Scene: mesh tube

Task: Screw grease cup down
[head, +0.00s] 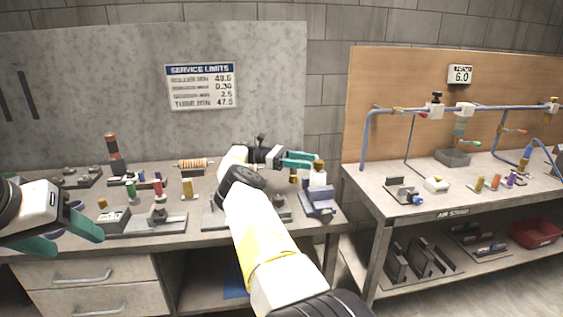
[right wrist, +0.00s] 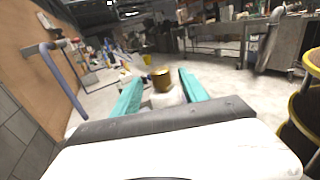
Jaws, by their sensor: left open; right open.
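The grease cup, a small brass cap, sits upright (head: 319,164) on a white body over a blue-grey block at the right end of the left bench. It also shows in the right wrist view as a brass cylinder (right wrist: 161,80). My right gripper (head: 311,160) is open beside the cup. In the right wrist view its two teal fingers (right wrist: 160,86) stand on either side of the cup, with gaps visible. Whether the cup lies fully between the fingertips or just beyond them, I cannot tell. My left gripper (head: 80,243) is open and empty at the far left, over the bench's front edge.
The left bench holds several small parts and fixtures, including a grey fixture plate (head: 150,221) and a spring (head: 193,164). My right arm crosses over the bench's middle. The right bench (head: 460,202), with blue piping, stands beyond a narrow gap. A red bin (head: 535,233) is on its lower shelf.

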